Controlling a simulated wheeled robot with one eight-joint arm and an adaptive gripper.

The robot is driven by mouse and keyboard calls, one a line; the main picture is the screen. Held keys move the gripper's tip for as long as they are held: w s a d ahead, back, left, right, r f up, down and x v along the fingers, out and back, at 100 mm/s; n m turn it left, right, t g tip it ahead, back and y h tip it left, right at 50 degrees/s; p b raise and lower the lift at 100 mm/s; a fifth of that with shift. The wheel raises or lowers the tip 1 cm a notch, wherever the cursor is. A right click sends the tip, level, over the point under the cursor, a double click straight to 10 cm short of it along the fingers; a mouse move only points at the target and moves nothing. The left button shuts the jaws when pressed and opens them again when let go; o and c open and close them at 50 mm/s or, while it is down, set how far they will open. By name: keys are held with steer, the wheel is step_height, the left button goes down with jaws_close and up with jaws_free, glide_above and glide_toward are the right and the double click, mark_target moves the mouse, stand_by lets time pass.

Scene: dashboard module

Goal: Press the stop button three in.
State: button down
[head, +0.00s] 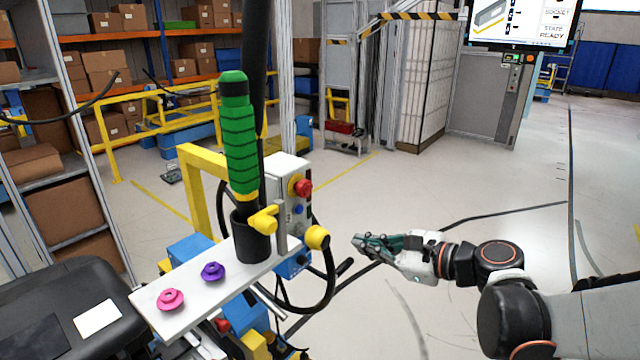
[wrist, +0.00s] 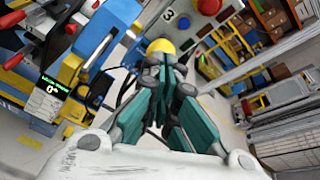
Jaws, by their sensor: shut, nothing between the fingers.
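The red stop button (head: 303,187) sits on a yellow base on the side of a grey control box (head: 288,170) in the head view. In the wrist view the red button (wrist: 209,6) is at the top edge, partly cut off, near a round label "3" (wrist: 168,15). I cannot tell whether it is pressed in. My gripper (head: 357,242) is shut and empty, to the right of and lower than the box, apart from the button. In the wrist view my gripper (wrist: 160,65) has its teal fingers together, pointing toward the panel below the button.
A yellow round knob (head: 317,237) sticks out below the box, close to my fingertips. A blue button (head: 298,209) is under the red one. A black cable loops below. Floor to the right is clear.

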mark_target(307, 195)
steer(key=shift+w+d+r+m+t+y+p, duration=0.25)
steer(key=shift+w+r+m+y+p, duration=0.35)
steer(key=shift+m, duration=0.3)
steer(key=shift+w+d+r+m+t+y+p, duration=0.15)
steer(key=shift+w+r+m+t+y+p, duration=0.2)
steer(key=shift+r+m, duration=0.45)
steer(key=shift+w+d+r+m+t+y+p, duration=0.2)
steer(key=shift+w+r+m+y+p, duration=0.25)
steer(key=shift+m, duration=0.55)
steer(key=shift+w+r, duration=0.1)
steer(key=shift+w, duration=0.05)
steer(key=x, duration=1.4)
steer(key=shift+a+r, duration=0.1)
